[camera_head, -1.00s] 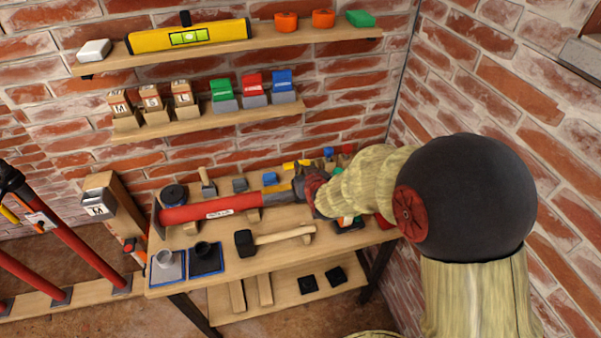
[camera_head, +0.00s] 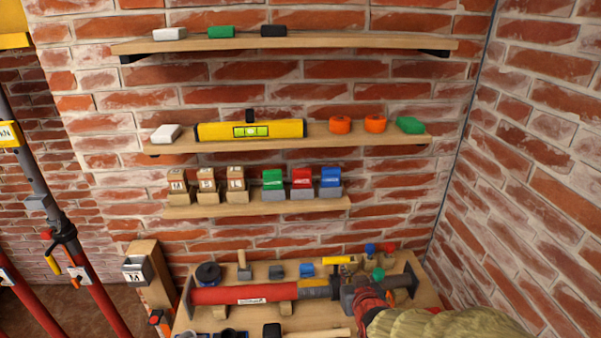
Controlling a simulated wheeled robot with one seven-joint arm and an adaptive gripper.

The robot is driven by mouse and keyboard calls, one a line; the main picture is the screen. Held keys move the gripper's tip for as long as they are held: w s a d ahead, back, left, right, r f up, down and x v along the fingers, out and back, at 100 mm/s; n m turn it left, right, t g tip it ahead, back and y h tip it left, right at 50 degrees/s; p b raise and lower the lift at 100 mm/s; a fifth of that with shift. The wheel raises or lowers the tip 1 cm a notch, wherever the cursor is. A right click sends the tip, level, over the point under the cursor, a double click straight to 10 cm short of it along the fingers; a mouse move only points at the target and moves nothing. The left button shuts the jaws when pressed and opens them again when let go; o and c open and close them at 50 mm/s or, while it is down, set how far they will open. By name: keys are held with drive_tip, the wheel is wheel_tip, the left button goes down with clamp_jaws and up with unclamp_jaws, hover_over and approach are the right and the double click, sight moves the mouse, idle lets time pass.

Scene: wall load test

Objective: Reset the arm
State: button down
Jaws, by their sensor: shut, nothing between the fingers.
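My arm, sleeved in beige cloth with a red wrist, comes in at the lower right. My gripper (camera_head: 350,291) is at the wrist's end, small and dark, over the right part of the workbench. It is shut and empty. It overlaps the dark right part of a long red-handled tool (camera_head: 245,294) in the picture; I cannot tell whether they touch. The fingertips are hard to make out against the dark tool. The lower arm is cut off by the frame.
The workbench (camera_head: 180,322) holds a black roll (camera_head: 208,274) and small blocks. Shelves above hold a yellow level (camera_head: 250,130), orange rolls (camera_head: 375,123) and coloured blocks (camera_head: 302,178). Red poles (camera_head: 107,312) stand at left. A brick side wall (camera_head: 530,150) is close on the right.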

drive_tip(key=s+f+g, duration=0.5)
drive_tip(key=s+g, duration=0.1)
drive_tip(key=s, duration=0.6)
drive_tip(key=s+r+b, duration=0.4)
drive_tip(key=s+r, duration=0.9)
drive_tip(key=s, duration=0.1)
drive_tip(key=shift+s+d+r, duration=0.25)
drive_tip(key=shift+d+r, duration=0.1)
drive_tip(key=shift+r, duration=0.05)
